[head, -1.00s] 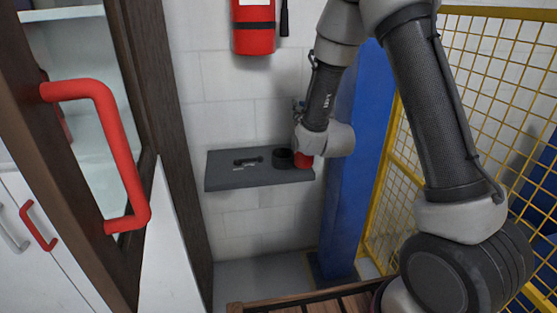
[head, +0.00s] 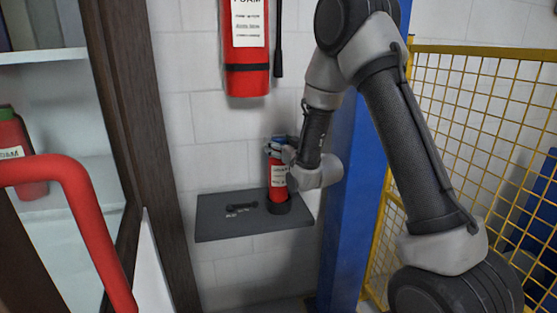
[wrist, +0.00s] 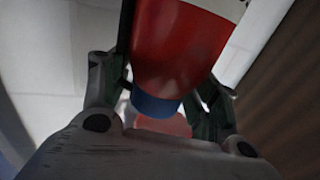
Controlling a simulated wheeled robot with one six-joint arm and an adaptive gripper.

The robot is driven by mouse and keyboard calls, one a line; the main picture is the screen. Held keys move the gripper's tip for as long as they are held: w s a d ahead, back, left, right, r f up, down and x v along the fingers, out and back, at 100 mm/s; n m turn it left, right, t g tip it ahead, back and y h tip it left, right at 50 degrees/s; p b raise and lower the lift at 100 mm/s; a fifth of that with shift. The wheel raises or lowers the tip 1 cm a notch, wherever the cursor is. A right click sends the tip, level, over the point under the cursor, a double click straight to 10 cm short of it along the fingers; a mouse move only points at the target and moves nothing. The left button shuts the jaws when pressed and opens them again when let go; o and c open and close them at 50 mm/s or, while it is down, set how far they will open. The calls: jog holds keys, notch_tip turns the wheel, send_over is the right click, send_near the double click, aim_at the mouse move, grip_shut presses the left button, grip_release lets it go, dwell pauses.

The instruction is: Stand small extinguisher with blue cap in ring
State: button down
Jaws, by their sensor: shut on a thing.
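The small red extinguisher (head: 278,172) with a blue cap stands upright over the dark ring (head: 279,206) on the grey wall shelf (head: 225,226). Its lower end appears to be inside the ring, but I cannot see whether it rests on the shelf. My gripper (head: 287,153) is shut on the extinguisher near its top, from the right. In the wrist view the red body (wrist: 178,45) and a blue band (wrist: 157,105) lie between the fingers of my gripper (wrist: 163,90).
A small black object (head: 241,208) lies on the shelf left of the ring. A large extinguisher (head: 246,45) hangs on the wall above. A blue post (head: 343,235) and yellow mesh fence (head: 455,130) stand right.

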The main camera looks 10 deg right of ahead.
aim_at(279, 168)
jog(key=shift+f, duration=1.95)
jog(key=shift+c, duration=1.9)
grip_release()
jog(key=shift+f, duration=0.15)
